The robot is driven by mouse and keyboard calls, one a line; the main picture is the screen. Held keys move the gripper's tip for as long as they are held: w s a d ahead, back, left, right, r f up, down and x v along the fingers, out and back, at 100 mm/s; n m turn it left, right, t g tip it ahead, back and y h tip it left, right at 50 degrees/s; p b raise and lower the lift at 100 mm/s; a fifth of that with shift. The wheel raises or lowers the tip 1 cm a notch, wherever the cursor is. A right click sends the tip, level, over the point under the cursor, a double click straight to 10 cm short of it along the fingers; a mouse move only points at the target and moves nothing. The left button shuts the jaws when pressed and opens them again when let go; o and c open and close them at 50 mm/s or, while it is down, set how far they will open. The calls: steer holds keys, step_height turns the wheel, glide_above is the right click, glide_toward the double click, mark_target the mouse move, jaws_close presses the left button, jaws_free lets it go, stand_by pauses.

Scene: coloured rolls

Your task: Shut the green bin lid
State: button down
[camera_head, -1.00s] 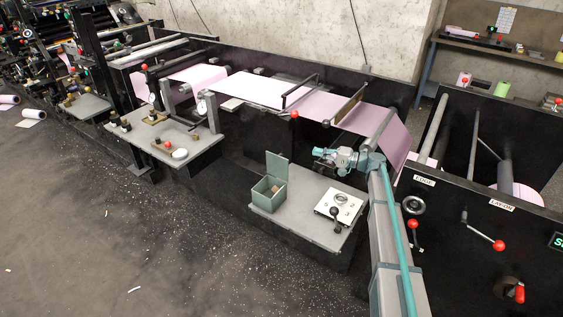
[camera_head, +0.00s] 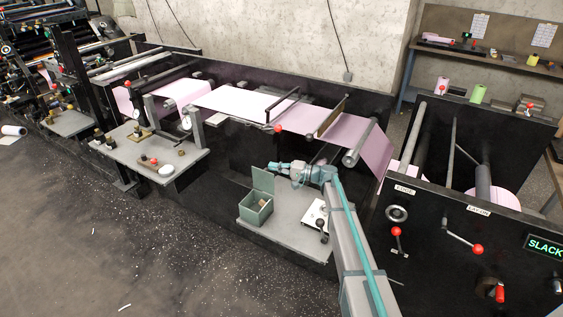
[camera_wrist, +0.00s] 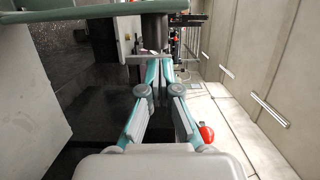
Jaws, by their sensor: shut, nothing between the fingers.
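The green bin (camera_head: 256,212) stands on a grey side table. Its lid (camera_head: 263,181) is open and stands upright at the back of the bin. A small tan object shows inside the bin. My gripper (camera_head: 271,166) is shut and empty, pointing left at the height of the lid's top edge, close to its upper right corner. I cannot tell whether it touches the lid. In the wrist view my fingers (camera_wrist: 161,62) are together with nothing between them. A grey-green band crosses the top of that view; I cannot tell whether it is the lid.
The grey table (camera_head: 283,234) also carries a white plate (camera_head: 314,212) and a black-knobbed lever to the right of the bin. Pink web (camera_head: 350,140) and rollers run behind my arm. A black panel (camera_head: 440,250) with red-knobbed levers stands at right. The floor at left is open.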

mark_target(266, 174)
steer(key=shift+s+a+f, duration=0.1)
steer(key=shift+s+a, duration=0.1)
steer(key=shift+s, duration=0.2)
steer(key=s+n+b, duration=0.1)
steer(key=b, duration=0.2)
steer(key=s+a+n+b, duration=0.1)
steer(key=n+b, duration=0.1)
steer(key=b, duration=0.2)
steer(key=s+a+n+h+b, duration=0.1)
steer(key=s+b, duration=0.1)
steer(key=b, duration=0.2)
steer(key=s+a+f+n+t+h+b, duration=0.2)
steer(key=s+n+b, duration=0.7)
steer(key=b, duration=1.3)
steer(key=shift+a+f+n+h, duration=0.4)
steer(key=shift+a+f+n, duration=0.2)
steer(key=shift+a+f, duration=0.65)
steer(key=shift+r, duration=0.2)
